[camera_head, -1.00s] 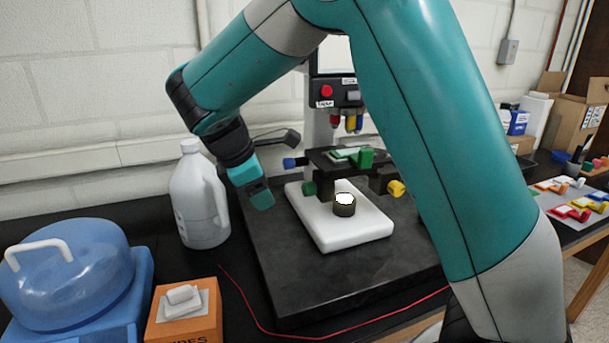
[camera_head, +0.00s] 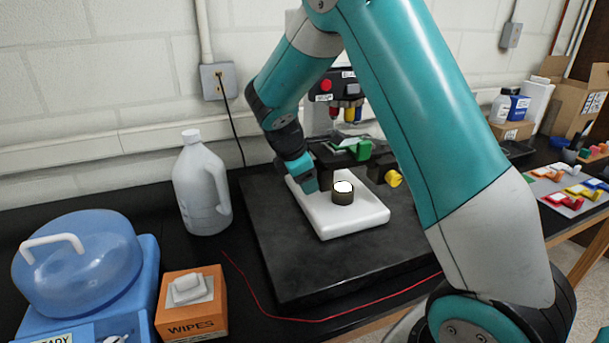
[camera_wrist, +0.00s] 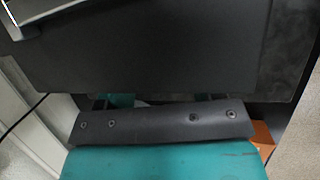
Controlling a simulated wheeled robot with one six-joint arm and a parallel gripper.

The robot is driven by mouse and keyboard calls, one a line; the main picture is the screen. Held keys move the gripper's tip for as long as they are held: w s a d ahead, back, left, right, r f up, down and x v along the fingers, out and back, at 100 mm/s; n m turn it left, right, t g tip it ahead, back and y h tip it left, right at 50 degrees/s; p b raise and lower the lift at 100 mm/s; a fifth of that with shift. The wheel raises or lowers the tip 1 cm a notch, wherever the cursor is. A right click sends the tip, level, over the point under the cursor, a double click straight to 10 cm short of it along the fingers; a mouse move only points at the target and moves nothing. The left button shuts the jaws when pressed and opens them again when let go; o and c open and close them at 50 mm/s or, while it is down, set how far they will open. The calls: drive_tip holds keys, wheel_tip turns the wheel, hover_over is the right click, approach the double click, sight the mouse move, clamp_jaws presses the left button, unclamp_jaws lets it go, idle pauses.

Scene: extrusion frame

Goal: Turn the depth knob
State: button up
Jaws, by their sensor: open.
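A microscope-like instrument (camera_head: 347,110) stands on a white base (camera_head: 352,218). A yellow knob (camera_head: 394,179) sticks out at its right, and a green block (camera_head: 361,149) sits on its dark stage. I cannot tell which control is the depth knob; no readable label marks it. My gripper (camera_head: 306,180) is at the left side of the stage, over the white base's left edge. It covers where the blue and green left-side knobs showed before. Its jaws are open; nothing is seen held. In the wrist view a dark panel (camera_wrist: 170,50) fills most of the picture beyond the gripper.
A round dark post with a white top (camera_head: 343,192) stands on the white base, close right of my gripper. A white jug (camera_head: 202,185) stands left. A blue-lidded container (camera_head: 78,262) and an orange wipes box (camera_head: 190,305) are in front left. The dark slab's front (camera_head: 300,265) is clear.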

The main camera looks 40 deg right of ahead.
drive_tip(key=c, duration=0.9)
drive_tip(key=shift+f+b, duration=0.1)
drive_tip(key=shift+b, duration=0.4)
